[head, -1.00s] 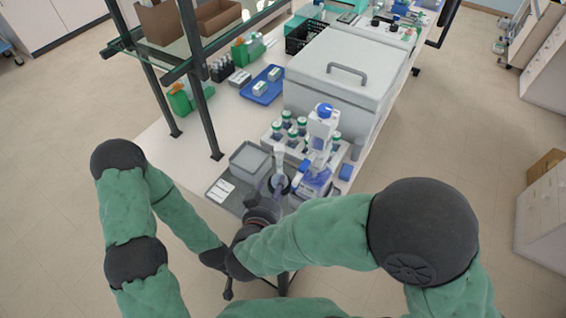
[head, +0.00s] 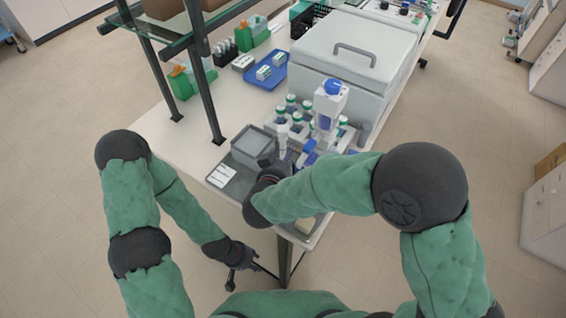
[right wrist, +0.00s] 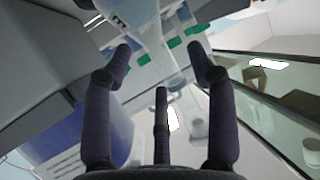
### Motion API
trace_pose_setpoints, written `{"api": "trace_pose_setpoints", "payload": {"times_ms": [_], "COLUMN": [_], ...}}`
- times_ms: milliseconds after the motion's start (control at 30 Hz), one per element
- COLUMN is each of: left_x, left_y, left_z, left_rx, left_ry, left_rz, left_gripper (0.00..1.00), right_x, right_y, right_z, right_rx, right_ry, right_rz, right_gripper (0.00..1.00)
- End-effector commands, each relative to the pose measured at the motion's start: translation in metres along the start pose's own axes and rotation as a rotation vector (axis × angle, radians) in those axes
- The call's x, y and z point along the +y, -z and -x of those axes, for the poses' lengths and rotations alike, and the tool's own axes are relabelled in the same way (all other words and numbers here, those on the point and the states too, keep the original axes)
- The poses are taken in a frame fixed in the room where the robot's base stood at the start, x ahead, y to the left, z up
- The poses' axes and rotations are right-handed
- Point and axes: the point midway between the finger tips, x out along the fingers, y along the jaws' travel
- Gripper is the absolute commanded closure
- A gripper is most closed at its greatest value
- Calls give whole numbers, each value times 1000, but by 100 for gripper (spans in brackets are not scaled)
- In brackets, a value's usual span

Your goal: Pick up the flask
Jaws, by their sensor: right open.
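The flask (head: 283,137) shows only its pale, narrow neck in the head view, at the front of the bench; my right gripper and forearm hide its body. In the right wrist view a clear glass shape (right wrist: 152,38), apparently the flask, lies just beyond and between the fingertips. My right gripper (right wrist: 163,55) is open, with its fingers spread; contact with the glass cannot be told. It also shows as a dark shape in the head view (head: 268,168). My left gripper (head: 247,262) hangs low in front of the bench edge, away from the flask; its fingers are too small to read.
A bottle with a blue cap (head: 328,104) and several green-capped bottles (head: 291,102) stand close behind the flask. A grey tray (head: 252,141) is to its left. A large white box (head: 350,75) stands behind. A dark shelf post (head: 200,75) rises at left.

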Motion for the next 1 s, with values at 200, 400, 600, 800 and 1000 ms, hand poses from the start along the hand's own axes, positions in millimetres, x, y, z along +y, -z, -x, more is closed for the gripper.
{"api": "trace_pose_setpoints", "payload": {"times_ms": [200,400,600,800,1000], "left_x": [0,0,0,0,2], "left_y": [0,0,0,0,0], "left_z": [0,0,0,1,7], "left_rx": [0,0,0,0,0], "left_ry": [0,0,0,0,0], "left_rz": [0,0,0,0,0], "left_gripper": [60,60,60,60,60], "right_x": [0,0,0,0,-1], "right_y": [1,1,1,2,16], "right_z": [0,0,0,0,6], "right_rx": [0,0,1,1,3], "right_ry": [1,1,1,1,1], "right_rz": [0,0,-1,-1,-3], "right_gripper": [42,96,100,100,100]}}
